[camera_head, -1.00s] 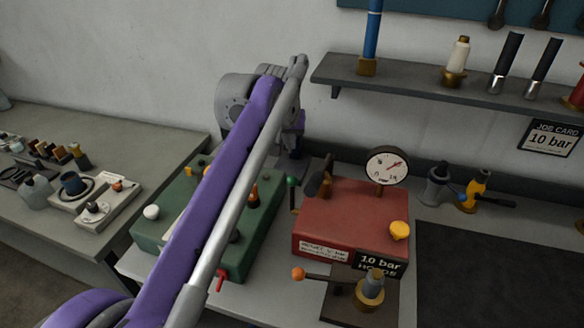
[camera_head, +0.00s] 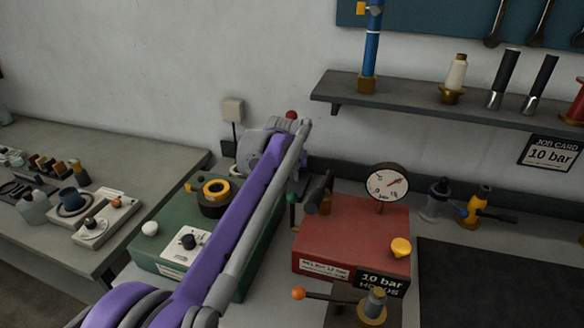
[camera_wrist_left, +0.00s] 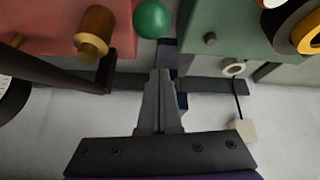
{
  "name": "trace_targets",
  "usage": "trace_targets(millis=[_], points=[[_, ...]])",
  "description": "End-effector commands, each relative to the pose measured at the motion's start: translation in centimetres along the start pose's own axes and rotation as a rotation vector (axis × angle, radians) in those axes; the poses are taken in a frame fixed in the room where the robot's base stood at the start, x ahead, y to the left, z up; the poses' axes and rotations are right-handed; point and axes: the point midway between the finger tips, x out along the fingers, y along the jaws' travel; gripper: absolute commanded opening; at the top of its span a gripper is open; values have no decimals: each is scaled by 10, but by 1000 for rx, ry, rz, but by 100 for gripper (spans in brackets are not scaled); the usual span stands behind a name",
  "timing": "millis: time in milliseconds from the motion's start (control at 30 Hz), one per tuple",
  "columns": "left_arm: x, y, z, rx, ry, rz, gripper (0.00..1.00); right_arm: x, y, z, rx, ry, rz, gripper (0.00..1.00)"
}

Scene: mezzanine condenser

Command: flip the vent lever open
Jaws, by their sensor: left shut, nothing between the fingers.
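Two levers show, and I cannot tell for sure which is the vent lever. One is an upright lever with a green ball knob (camera_head: 292,198) at the left side of the red box (camera_head: 350,228); the knob also shows at the top of the left wrist view (camera_wrist_left: 151,18). The other has an orange ball (camera_head: 298,293) on a rod to a brass fitting (camera_head: 372,308) in front of the red box. My left gripper (camera_wrist_left: 161,74) is shut and empty, its tips just short of the green knob in the picture, apart from it. In the head view my arm largely hides it. My right gripper is not in view.
A green box (camera_head: 146,252) with a yellow-black ring (camera_head: 215,195) stands left, partly behind my arm. A round gauge (camera_head: 388,184) rises from the red box. A shelf (camera_head: 430,98) holds tools above. A dark mat (camera_head: 480,275) lies bare at right.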

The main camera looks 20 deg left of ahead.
Motion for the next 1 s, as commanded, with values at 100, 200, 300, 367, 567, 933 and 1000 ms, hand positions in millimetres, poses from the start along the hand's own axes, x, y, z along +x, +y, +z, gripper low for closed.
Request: trace_targets(millis=[100,200,300,367,567,933,1000], points=[[-10,0,19,1,-1,1,0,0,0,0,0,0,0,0],[-14,0,28,0,0,0,0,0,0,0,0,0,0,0],[-16,0,33,0,0,0,0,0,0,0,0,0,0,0],[-16,0,35,0,0,0,0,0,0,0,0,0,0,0],[-16,0,35,0,0,0,0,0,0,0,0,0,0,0],[-19,-1,40,-2,31,6,0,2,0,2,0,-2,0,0],[-20,-2,42,-3,46,8,0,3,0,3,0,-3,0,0]])
